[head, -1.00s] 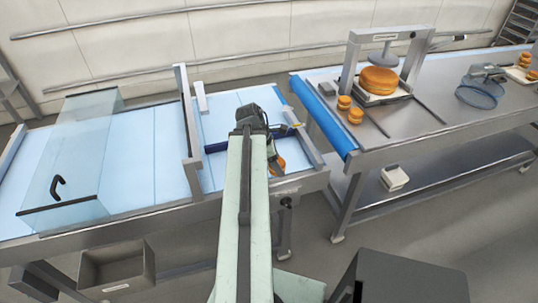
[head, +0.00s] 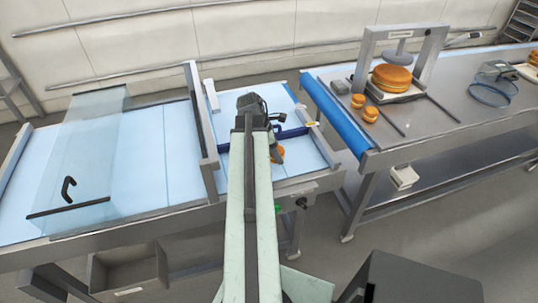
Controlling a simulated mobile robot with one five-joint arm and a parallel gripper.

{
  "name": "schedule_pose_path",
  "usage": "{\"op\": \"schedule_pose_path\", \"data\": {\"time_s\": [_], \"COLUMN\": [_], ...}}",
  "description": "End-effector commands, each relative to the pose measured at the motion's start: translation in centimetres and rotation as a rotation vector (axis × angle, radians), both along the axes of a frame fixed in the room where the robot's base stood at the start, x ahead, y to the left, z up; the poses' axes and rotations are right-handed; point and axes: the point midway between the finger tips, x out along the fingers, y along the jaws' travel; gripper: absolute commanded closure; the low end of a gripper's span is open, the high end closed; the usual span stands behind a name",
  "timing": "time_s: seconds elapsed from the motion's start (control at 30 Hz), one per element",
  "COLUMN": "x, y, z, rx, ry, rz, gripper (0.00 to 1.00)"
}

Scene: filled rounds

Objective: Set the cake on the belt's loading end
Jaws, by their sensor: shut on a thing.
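My gripper (head: 277,149) is at the end of my pale green arm, over the right-hand end of the light blue belt (head: 225,101). It is shut on a small orange-brown cake (head: 279,155), mostly hidden behind the jaws and arm. I cannot tell whether the cake touches the belt or hangs just above it. A dark blue bar (head: 293,132) crosses the belt beside the gripper.
A grey frame (head: 202,120) spans the belt left of my arm, with a clear guard (head: 85,165) beyond. On the right, a steel table (head: 450,115) holds two small cakes (head: 370,114) and a large cake (head: 391,77) under a press. A grey bin (head: 130,268) hangs below the belt.

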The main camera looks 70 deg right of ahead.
Motion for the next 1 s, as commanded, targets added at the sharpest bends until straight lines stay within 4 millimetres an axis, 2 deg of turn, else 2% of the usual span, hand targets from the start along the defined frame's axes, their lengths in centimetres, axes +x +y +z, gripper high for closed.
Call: {"op": "schedule_pose_path", "data": {"time_s": [0.07,0.2,0.27,0.5,0.67,0.7,0.73,0.77,1.0], "x": [0.5,0.1,0.3,1.0,1.0,1.0,1.0,1.0,1.0], "y": [-0.5,-0.7,-0.7,-0.5,-0.5,-0.5,-0.5,-0.5,-0.5], "z": [-0.1,-3.3,-4.0,-3.6,-4.1,-3.9,-3.9,-3.9,-3.9], "rx": [0.000,0.000,0.000,0.000,0.000,0.000,0.000,0.000,0.000], "ry": [0.000,0.000,0.000,0.000,0.000,0.000,0.000,0.000,0.000], "rz": [0.003,-0.004,-0.002,0.011,0.012,0.012,0.012,0.012,0.011], "gripper": [0.62,0.62,0.62,0.62,0.62,0.33,0.25,0.23,0.23]}}
